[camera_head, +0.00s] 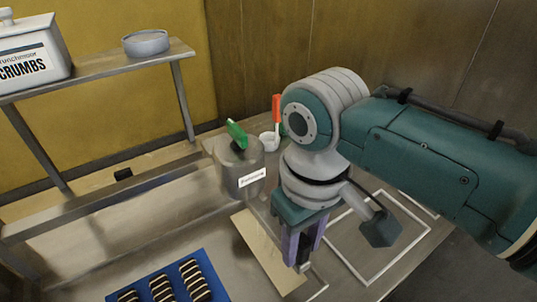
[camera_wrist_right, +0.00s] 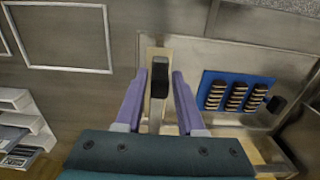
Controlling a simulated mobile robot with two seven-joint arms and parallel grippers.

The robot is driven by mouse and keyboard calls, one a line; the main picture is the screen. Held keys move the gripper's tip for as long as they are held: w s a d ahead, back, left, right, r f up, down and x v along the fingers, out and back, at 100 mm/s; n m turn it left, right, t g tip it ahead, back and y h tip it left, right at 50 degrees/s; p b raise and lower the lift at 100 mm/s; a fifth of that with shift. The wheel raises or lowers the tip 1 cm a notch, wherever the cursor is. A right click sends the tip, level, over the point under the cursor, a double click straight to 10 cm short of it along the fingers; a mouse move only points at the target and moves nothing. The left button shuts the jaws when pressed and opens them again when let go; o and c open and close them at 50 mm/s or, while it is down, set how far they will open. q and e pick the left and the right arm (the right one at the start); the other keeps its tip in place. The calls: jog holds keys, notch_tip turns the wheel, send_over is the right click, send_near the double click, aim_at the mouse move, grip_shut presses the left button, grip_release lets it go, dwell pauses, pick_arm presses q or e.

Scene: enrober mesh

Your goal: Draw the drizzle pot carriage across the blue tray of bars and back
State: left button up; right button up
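The blue tray (camera_head: 213,278) holds rows of dark bars with pale stripes at the bottom of the head view. It also shows right of centre in the wrist view (camera_wrist_right: 243,79). My right gripper (camera_head: 303,258) points down, to the right of the tray. In the wrist view its purple fingers (camera_wrist_right: 160,72) stand apart, with a black handle (camera_wrist_right: 160,82) on a metal bar seen between them. Gaps show on both sides of the handle. I cannot tell whether this handle belongs to the drizzle pot carriage. My left gripper is out of view.
A metal container (camera_head: 236,172) with a green-handled tool stands behind the tray. A white cup (camera_head: 268,141) with a red-handled tool is nearby. A shelf (camera_head: 100,66) holds a crumbs tin (camera_head: 32,52) and a round dish (camera_head: 146,43). A pale board (camera_head: 262,250) lies right of the tray.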

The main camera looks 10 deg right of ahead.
grip_shut()
dwell(1.1)
